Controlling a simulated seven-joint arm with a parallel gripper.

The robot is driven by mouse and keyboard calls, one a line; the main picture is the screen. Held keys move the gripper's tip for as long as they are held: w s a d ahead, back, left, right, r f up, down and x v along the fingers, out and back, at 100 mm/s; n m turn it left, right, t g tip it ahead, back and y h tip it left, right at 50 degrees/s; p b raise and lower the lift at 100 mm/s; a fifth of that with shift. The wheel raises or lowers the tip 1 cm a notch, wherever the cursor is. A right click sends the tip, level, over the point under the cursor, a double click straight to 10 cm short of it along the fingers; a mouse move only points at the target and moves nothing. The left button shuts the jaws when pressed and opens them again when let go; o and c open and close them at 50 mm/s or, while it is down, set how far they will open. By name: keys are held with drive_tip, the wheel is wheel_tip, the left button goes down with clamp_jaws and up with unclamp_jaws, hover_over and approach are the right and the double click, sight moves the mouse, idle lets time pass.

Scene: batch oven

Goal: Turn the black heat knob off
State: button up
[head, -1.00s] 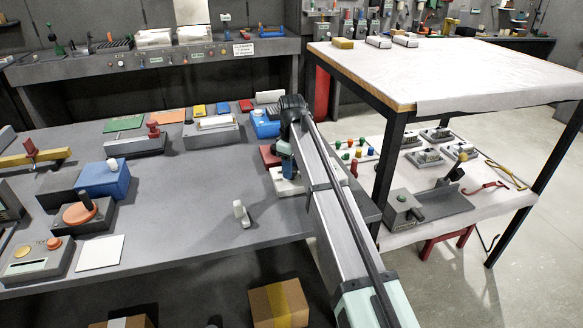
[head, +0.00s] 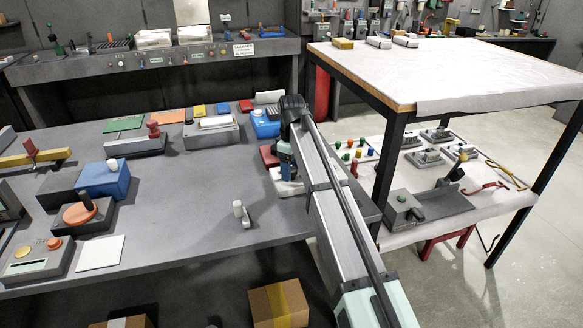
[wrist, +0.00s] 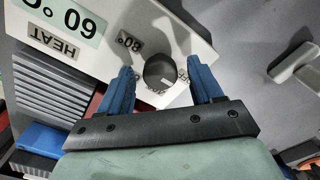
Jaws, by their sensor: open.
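The black heat knob (wrist: 160,72) is a round dark dial with a pale mark near its lower edge. It sits on the white front panel (wrist: 110,22) of a unit with a "HEAT" label and a "60" sign. In the wrist view my gripper (wrist: 158,80) is open, with one blue finger on each side of the knob. A narrow gap shows between the knob and each finger; I cannot tell if they reach its depth. In the head view my gripper (head: 287,165) is at the white unit (head: 283,184), and my arm hides the knob.
A small white-handled lever (head: 240,212) stands on the grey table (head: 190,225) left of my arm. A red block (head: 268,157) and a blue box (head: 264,124) are close behind my gripper. The tall white-topped table (head: 460,65) is to the right.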

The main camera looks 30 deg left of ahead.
sight(292, 169)
drive_tip(key=shift+r, duration=0.1)
wheel_tip(292, 169, up, 14)
drive_tip(key=shift+f, duration=0.2)
idle(0.5)
idle(0.4)
